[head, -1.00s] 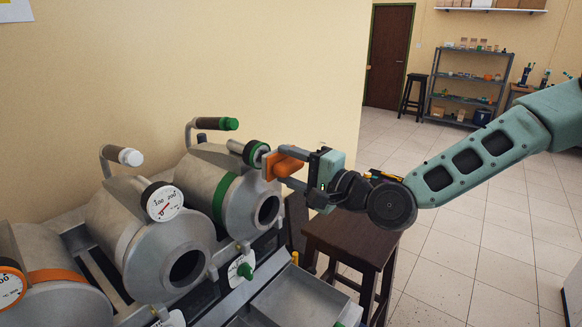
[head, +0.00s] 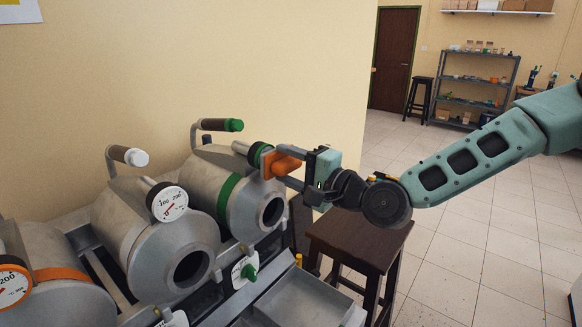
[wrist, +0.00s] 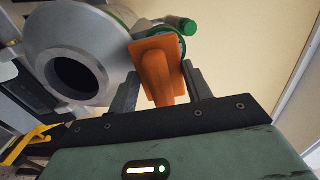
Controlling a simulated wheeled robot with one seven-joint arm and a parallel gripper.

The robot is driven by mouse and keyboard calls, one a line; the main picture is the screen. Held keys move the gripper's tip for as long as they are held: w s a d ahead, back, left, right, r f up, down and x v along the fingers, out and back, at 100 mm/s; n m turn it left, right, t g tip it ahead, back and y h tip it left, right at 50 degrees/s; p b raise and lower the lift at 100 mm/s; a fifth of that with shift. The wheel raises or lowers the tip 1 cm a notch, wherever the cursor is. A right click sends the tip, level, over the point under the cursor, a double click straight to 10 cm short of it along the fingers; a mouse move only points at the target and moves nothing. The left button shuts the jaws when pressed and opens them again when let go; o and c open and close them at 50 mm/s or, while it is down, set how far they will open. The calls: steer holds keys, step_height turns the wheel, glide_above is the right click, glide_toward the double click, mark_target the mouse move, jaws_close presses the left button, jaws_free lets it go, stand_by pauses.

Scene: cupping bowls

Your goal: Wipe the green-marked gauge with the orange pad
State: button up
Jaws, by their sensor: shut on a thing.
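The orange pad (head: 284,166) is held between the fingers of my gripper (head: 290,167), which is shut on its grip. The wrist view shows the pad (wrist: 157,68) in front of my gripper (wrist: 160,92). The green-marked gauge (head: 258,152) sticks out from the rightmost drum, which has a green band (head: 227,200). The pad is right at the gauge's face and hides it; I cannot tell whether they touch. In the wrist view a bit of the gauge's green rim (wrist: 181,45) shows behind the pad.
A white gauge (head: 169,203) and an orange-rimmed gauge (head: 12,284) sit on the other drums to the left. A green-tipped handle (head: 233,125) rises behind the green gauge. A dark stool (head: 356,240) stands below my gripper. The floor to the right is open.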

mark_target(269, 161)
steer(key=shift+w+a, duration=0.1)
steer(key=shift+s+a+r+p, duration=0.25)
steer(key=shift+s+a+r, duration=0.25)
steer(key=shift+s, duration=0.2)
steer(key=shift+s+a+r+p, duration=0.25)
steer(key=shift+s+a+r, duration=0.2)
steer(key=shift+s, duration=0.2)
steer(key=shift+a, duration=0.15)
steer(key=shift+w+d+f+b, duration=0.45)
steer(key=shift+w+d, duration=0.1)
steer(key=shift+w, duration=0.2)
steer(key=shift+w+d+f+b, duration=0.35)
steer(key=shift+w+d+f, duration=0.15)
steer(key=shift+w, duration=0.25)
steer(key=shift+d, duration=0.1)
steer(key=shift+p+v, duration=0.3)
steer(key=shift+v, duration=2.65)
steer(key=shift+s, duration=0.1)
